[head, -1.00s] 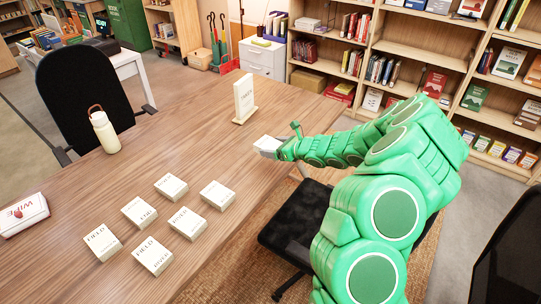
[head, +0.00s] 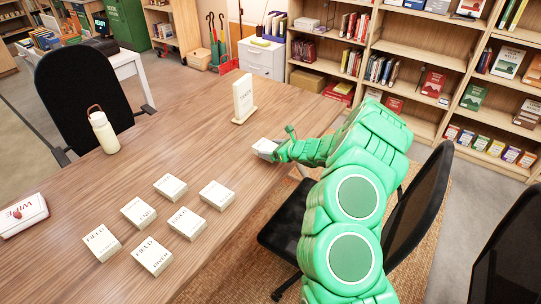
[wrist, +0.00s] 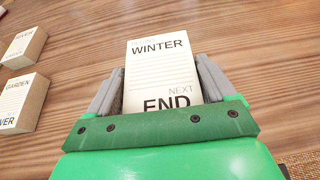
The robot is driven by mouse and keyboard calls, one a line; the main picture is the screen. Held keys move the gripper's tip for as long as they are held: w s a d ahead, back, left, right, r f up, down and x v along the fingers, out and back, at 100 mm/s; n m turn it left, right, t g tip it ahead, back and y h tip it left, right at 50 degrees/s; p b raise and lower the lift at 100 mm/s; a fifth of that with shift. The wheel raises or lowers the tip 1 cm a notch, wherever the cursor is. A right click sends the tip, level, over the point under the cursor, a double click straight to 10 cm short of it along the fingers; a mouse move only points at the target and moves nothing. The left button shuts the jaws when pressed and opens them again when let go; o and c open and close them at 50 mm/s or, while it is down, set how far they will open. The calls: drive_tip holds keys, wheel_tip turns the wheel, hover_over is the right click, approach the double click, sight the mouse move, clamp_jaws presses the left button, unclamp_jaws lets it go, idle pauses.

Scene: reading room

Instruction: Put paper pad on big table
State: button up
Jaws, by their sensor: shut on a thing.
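My gripper (wrist: 160,95) is shut on a white paper pad (wrist: 158,65) printed "WINTER" and "END" in the wrist view, one grey finger on each side of it. In the head view the held pad (head: 265,147) shows at the end of my green arm, by the right edge of the big wooden table (head: 185,120). I cannot tell whether the pad touches the tabletop. Several similar pads lie in two rows on the table, one of them here (head: 151,256). Two pads (wrist: 22,102) also show at the left of the wrist view.
A white upright sign (head: 243,98), a cream bottle (head: 104,131) and a wipes pack (head: 23,215) stand or lie on the table. Black chairs (head: 418,215) stand at the right and far left (head: 88,92). Bare tabletop lies between the sign and the pads.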

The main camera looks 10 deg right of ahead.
drive_tip(key=shift+w+f, duration=0.15)
drive_tip(key=shift+f, duration=1.5)
drive_tip(key=o, duration=1)
drive_tip(key=shift+f, duration=0.1)
drive_tip(key=shift+c, duration=0.2)
